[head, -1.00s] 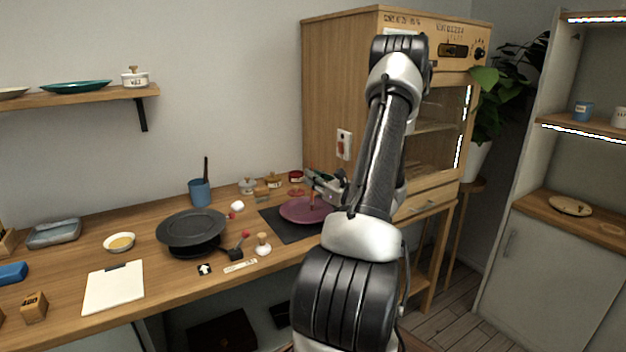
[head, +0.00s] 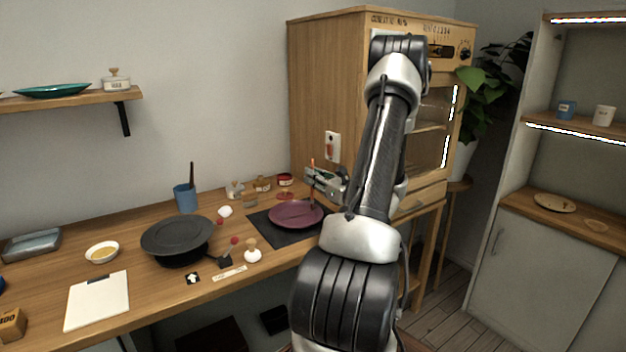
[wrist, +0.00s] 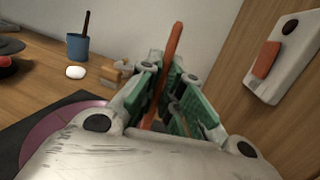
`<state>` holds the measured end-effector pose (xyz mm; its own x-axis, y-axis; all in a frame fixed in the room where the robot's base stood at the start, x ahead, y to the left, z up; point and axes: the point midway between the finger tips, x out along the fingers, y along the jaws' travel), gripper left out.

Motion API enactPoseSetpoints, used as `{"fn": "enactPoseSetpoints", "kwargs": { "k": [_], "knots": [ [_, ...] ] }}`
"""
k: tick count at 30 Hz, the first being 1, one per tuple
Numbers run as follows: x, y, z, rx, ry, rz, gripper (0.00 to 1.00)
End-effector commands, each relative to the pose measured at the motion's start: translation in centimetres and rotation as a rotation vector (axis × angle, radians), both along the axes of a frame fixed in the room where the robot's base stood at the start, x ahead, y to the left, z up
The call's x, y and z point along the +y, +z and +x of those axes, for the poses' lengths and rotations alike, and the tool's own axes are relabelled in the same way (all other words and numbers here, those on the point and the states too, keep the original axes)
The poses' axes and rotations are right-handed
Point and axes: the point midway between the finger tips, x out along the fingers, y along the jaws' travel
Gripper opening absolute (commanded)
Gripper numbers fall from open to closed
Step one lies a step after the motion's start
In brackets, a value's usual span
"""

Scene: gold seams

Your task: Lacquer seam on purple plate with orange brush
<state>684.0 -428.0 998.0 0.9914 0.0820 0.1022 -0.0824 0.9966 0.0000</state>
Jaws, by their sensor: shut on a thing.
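The purple plate (head: 294,215) lies on a black mat (head: 262,232) on the wooden workbench. It also shows at the left of the wrist view (wrist: 48,135), partly hidden by my gripper. My gripper (head: 314,178) is above the plate's right side. It is shut on the orange brush (wrist: 169,65), whose handle stands up between the green-padded fingers. The brush also shows as a thin upright orange stick in the head view (head: 313,163). Its bristle end near the plate is too small to judge for contact. I cannot make out the seam.
A blue cup (head: 185,198) and a black turntable (head: 178,236) are to the left. The wooden cabinet (head: 340,100) rises close behind my gripper.

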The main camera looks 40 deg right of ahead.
Motion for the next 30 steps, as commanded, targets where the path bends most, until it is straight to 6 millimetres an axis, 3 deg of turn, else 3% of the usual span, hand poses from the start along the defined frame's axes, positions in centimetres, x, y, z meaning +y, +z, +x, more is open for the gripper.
{"fn": "enactPoseSetpoints", "kwargs": {
  "k": [2, 30],
  "knots": [
    [0.1, 1.0, 0.0, -0.002, 0.002, -0.003, 0.0],
    [0.4, 5.1, 0.2, 0.0, 0.018, -0.001, 0.0]
  ]
}}
